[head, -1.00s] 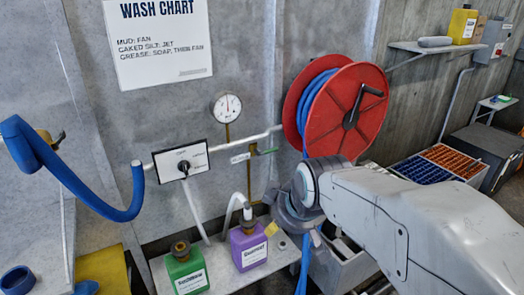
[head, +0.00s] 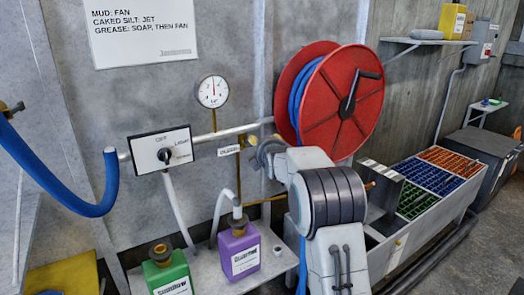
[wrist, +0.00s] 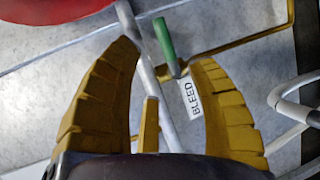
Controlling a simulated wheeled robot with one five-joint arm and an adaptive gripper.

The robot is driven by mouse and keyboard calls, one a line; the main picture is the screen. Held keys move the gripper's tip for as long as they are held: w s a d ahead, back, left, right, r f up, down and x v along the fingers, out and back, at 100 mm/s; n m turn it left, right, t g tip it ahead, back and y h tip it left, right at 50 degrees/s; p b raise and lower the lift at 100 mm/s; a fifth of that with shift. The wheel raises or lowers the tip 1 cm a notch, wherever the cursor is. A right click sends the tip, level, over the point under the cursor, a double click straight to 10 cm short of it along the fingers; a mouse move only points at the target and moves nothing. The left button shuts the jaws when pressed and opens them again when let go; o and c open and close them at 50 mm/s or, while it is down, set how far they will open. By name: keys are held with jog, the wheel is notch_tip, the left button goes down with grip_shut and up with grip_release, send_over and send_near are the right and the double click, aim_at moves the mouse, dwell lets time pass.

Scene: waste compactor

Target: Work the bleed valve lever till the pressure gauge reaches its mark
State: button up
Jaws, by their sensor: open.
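In the wrist view the green bleed lever (wrist: 165,40) stands ahead, between the tips of my gripper's two yellow fingers. My gripper (wrist: 164,54) is open, with a gap on each side of the lever and no grip on it. The BLEED label (wrist: 190,98) is by the right finger. In the head view the pressure gauge (head: 212,91) is on the wall, its needle pointing about straight up; its mark is too small to make out. The label (head: 230,150) shows below it, and my gripper (head: 264,153) covers most of the lever.
A red hose reel (head: 328,105) is right of the valve. A selector panel (head: 160,150) is on the left. A purple bottle (head: 238,255) and a green bottle (head: 168,275) stand on the shelf below. A pipe (head: 205,137) runs along the wall.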

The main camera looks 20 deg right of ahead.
jog(key=shift+n+t, duration=0.4)
jog(key=shift+d+f+x, duration=0.1)
jog(key=shift+d+x, duration=0.05)
jog(key=shift+x, duration=1.4)
jog(key=shift+d+f+x, duration=0.1)
jog(key=shift+f+x, duration=0.05)
jog(key=shift+x, duration=1.4)
jog(key=shift+d+f+x, duration=0.1)
jog(key=shift+d+x, duration=0.05)
jog(key=shift+x, duration=1.35)
jog(key=shift+o, duration=0.2)
jog(key=shift+s, duration=0.1)
grip_shut()
